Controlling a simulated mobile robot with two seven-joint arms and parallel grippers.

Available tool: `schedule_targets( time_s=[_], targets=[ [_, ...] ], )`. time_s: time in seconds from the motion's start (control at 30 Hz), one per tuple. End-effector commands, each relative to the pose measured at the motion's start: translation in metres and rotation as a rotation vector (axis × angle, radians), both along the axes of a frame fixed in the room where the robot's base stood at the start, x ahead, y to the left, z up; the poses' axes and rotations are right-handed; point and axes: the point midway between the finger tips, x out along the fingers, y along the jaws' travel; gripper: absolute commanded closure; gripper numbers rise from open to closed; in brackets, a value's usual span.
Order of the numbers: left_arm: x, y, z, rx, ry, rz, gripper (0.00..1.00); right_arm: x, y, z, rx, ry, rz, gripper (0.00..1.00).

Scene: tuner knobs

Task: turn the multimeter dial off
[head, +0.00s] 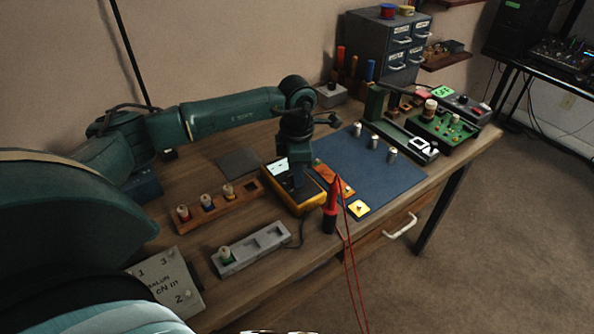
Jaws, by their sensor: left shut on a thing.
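The yellow multimeter (313,206) lies on the wooden bench in the head view, its pale screen (277,172) facing up. My left gripper (302,186) points down onto the middle of the multimeter from above. It is shut on the dial, which my gripper hides, so its setting cannot be read. A red probe (331,205) with a red lead stands beside the multimeter on its right. My right gripper does not show.
A blue mat (408,178) with several small knobs lies right of the multimeter. A wooden knob rack (212,210) and a grey tray (248,251) are to the left and front. A green circuit board (447,128) and a drawer cabinet (385,50) stand further back.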

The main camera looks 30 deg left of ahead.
Motion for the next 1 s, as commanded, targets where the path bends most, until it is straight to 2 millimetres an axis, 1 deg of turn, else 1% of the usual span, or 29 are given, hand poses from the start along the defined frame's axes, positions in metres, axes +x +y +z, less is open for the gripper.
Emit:
schedule_targets(
  time_s=[0.43, 1.0],
  targets=[
    [0.0004, 0.0002, 0.0007, 0.000, -0.001, 0.425, 0.95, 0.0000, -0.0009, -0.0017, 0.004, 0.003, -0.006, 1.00],
    [0.0005, 0.0003, 0.0014, 0.000, -0.001, 0.957, 0.95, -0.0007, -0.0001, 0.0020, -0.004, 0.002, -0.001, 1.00]
  ],
)
